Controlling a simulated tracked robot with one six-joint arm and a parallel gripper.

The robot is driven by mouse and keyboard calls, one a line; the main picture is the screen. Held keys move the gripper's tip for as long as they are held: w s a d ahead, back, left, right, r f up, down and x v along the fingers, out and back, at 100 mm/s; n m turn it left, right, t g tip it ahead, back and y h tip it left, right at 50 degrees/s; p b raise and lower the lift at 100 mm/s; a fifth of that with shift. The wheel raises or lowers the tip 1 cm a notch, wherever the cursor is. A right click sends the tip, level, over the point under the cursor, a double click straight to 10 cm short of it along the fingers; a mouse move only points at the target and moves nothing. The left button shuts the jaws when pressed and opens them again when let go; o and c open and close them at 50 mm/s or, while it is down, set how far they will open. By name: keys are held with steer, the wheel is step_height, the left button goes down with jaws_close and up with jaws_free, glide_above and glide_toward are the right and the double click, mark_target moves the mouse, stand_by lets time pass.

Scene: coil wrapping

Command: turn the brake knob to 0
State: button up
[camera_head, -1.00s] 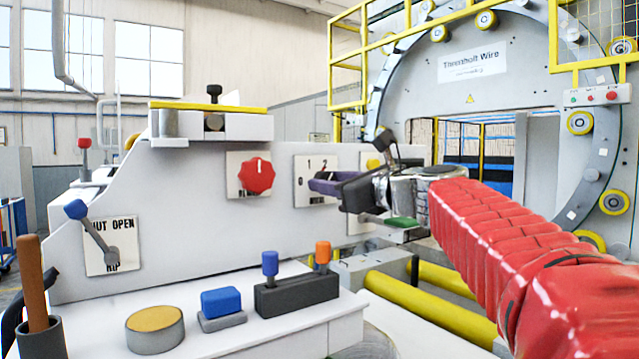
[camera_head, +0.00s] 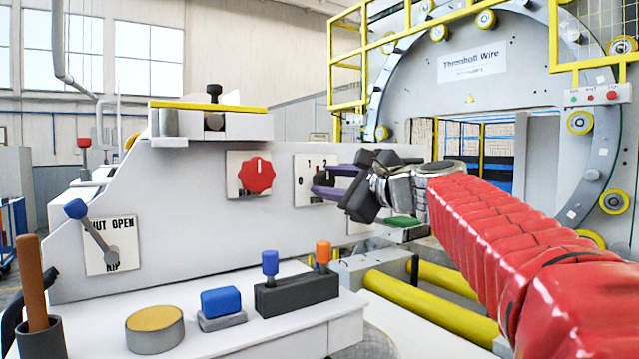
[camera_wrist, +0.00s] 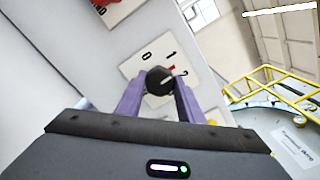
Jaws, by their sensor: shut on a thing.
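The brake knob (camera_wrist: 158,80) is small, round and black, on a white plate (camera_wrist: 133,68) marked 0, 1 and 2. In the wrist view a red mark beside the knob lies toward the side of 1 and 2, away from 0; I cannot tell its exact setting. My gripper (camera_wrist: 160,92) is shut on the knob, with one purple finger on each side of it. In the head view my gripper (camera_head: 325,182) reaches the plate (camera_head: 300,170) from the right; its fingers hide most of the knob.
A red star-shaped knob (camera_head: 256,175) sits on the panel just left of the plate. A blue-tipped lever (camera_head: 92,228) is further left. Blue and orange-topped levers (camera_head: 296,285) stand on the ledge below. Yellow rollers (camera_head: 430,308) lie at lower right.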

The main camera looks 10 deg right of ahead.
steer(key=n, duration=0.4)
steer(key=shift+a+f+n, duration=0.1)
steer(key=shift+f+n, duration=0.05)
steer(key=shift+n, duration=0.15)
steer(key=n, duration=0.4)
steer(key=shift+f, duration=0.1)
steer(key=n, duration=0.4)
steer(key=shift+f+n, duration=0.1)
steer(key=shift+n, duration=0.3)
steer(key=shift+n+h, duration=0.3)
steer(key=shift+n, duration=1.5)
steer(key=o, duration=1.1)
steer(key=shift+c, duration=0.2)
steer(key=shift+r, duration=0.2)
